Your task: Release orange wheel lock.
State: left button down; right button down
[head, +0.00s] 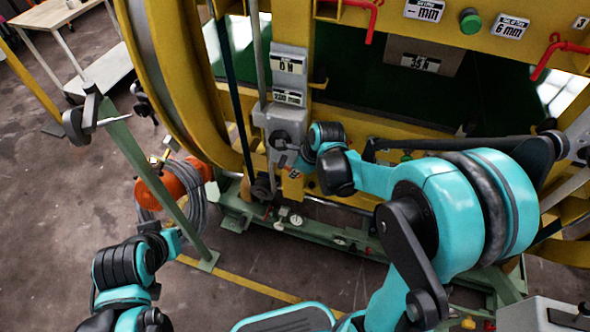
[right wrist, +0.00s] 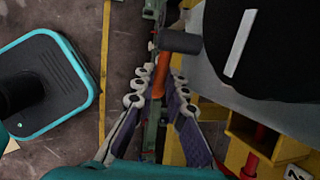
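A small orange lever, which looks like the wheel lock, shows in the right wrist view (right wrist: 159,84). A dark cylindrical knob sits at its upper end. My right gripper (right wrist: 161,78) has its fingers apart on either side of the lever; I see no clear contact. In the head view my right gripper (head: 287,148) is small and dark, close to the grey box on the yellow frame, partly hidden by its own wrist. My left arm is at the lower left; its gripper (head: 150,227) is too unclear to read.
The large yellow ring machine (head: 170,75) fills the top. A green slanted post (head: 150,175) and an orange drum with grey cable (head: 183,185) stand left of it. A green rail (head: 235,212) runs along its base.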

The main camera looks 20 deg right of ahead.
jog(key=shift+r+h+p, duration=0.3)
jog(key=shift+p, duration=0.15)
jog(key=shift+g+h+p, duration=0.3)
jog(key=shift+g+h, duration=0.1)
jog(key=shift+g, duration=0.1)
jog(key=c, duration=1.8)
grip_release()
jog(key=shift+c, duration=0.2)
jog(key=v, duration=1.2)
